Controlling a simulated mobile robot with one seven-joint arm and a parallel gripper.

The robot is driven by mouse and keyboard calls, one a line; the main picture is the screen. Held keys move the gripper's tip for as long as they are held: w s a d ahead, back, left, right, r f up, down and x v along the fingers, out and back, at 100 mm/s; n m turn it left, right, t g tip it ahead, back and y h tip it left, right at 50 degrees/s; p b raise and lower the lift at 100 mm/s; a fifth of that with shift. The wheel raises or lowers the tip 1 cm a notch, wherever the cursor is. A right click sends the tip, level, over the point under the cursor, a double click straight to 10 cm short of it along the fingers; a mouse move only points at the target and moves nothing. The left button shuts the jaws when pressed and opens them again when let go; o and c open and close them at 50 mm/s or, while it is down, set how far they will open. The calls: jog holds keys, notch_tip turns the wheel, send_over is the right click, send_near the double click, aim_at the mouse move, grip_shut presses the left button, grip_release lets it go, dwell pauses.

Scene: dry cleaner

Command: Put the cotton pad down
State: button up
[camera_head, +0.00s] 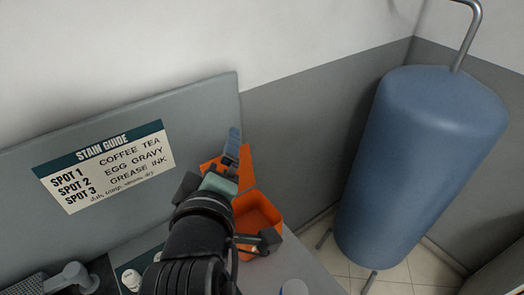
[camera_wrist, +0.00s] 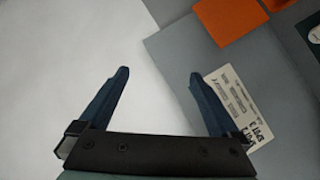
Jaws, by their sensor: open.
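My gripper (camera_head: 232,145) is raised in front of the grey back panel, beside the orange bin. In the wrist view its two dark blue fingers (camera_wrist: 157,76) are wide apart, with nothing between them. A small white round thing (camera_head: 131,279) lies on a dark green surface at the lower left of the head view. It may be the cotton pad, but I cannot tell for sure. My arm hides part of the counter beside it. The orange bin (camera_head: 262,214) is open, and its inside is only partly visible.
A stain guide sign (camera_head: 105,165) is on the grey panel (camera_head: 200,110); it also shows in the wrist view (camera_wrist: 237,105). A large blue cylinder (camera_head: 420,165) stands on the right. A grey fixture (camera_head: 72,277) is at lower left. Some grey counter (camera_head: 300,268) is bare.

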jog(key=d+r+m+t, duration=0.3)
jog(key=r+m+t, duration=0.3)
jog(key=r, duration=1.2)
jog(key=s+d+r+m+t, duration=0.2)
jog(key=s+r, duration=0.3)
jog(key=r, duration=0.3)
jog(key=s+d+r+m+t, duration=0.2)
jog(key=s+r+m+t, duration=0.2)
jog(key=r, duration=0.5)
jog(key=shift+s+h, duration=0.3)
jog(key=shift+s, duration=0.35)
